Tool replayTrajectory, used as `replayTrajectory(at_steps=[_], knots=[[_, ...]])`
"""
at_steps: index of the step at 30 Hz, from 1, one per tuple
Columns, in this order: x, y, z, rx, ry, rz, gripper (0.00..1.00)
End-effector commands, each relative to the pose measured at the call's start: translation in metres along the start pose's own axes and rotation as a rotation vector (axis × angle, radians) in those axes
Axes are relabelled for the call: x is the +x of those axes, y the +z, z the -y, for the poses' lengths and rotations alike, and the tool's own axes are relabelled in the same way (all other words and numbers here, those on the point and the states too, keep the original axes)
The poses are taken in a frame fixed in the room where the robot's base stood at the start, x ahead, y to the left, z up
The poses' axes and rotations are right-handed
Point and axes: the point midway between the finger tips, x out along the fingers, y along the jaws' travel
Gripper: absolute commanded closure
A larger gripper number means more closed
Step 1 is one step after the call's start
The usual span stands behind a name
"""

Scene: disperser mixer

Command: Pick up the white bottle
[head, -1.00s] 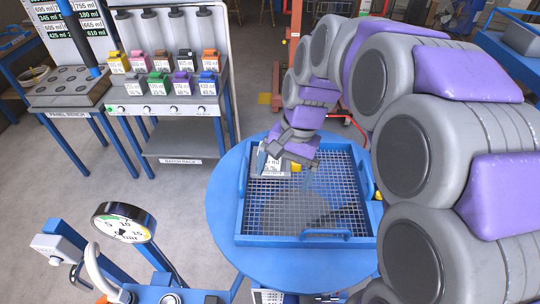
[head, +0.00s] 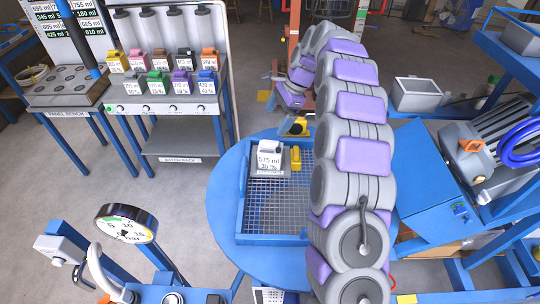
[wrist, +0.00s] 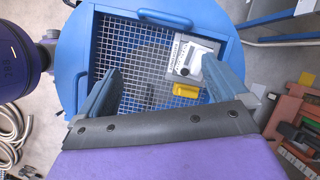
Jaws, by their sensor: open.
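The white bottle (head: 268,160) stands in the far left part of a blue mesh tray (head: 241,215). Its label reads 575 ml and 35 %, and its dark cap faces up. In the wrist view the white bottle (wrist: 186,62) is seen from above, close to the right finger's tip and apparently below it. My gripper (wrist: 160,64) is open and empty, with the mesh between its fingers. In the head view my wrist is behind the tray's far edge, and the fingers are hard to make out.
A yellow block (head: 296,158) lies right beside the bottle; it also shows in the wrist view (wrist: 187,90). The tray sits on a round blue table (head: 222,190). A rack (head: 165,110) with several small coloured bottles stands to the left. The tray's near mesh is clear.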

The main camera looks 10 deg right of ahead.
Motion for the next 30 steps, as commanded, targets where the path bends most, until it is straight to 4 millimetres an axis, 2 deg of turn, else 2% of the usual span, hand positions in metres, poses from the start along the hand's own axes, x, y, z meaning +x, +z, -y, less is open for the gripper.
replayTrajectory(at_steps=[3,9,18,23,30], knots=[[0.012,-0.023,0.019,0.094,-0.018,-0.001,0.0],[0.03,-0.059,0.043,0.252,-0.049,-0.005,0.0],[0.057,-0.106,0.063,0.447,-0.084,-0.022,0.0],[0.063,-0.118,0.067,0.496,-0.095,-0.028,0.0],[0.079,-0.12,0.068,0.506,-0.094,-0.028,0.0]])
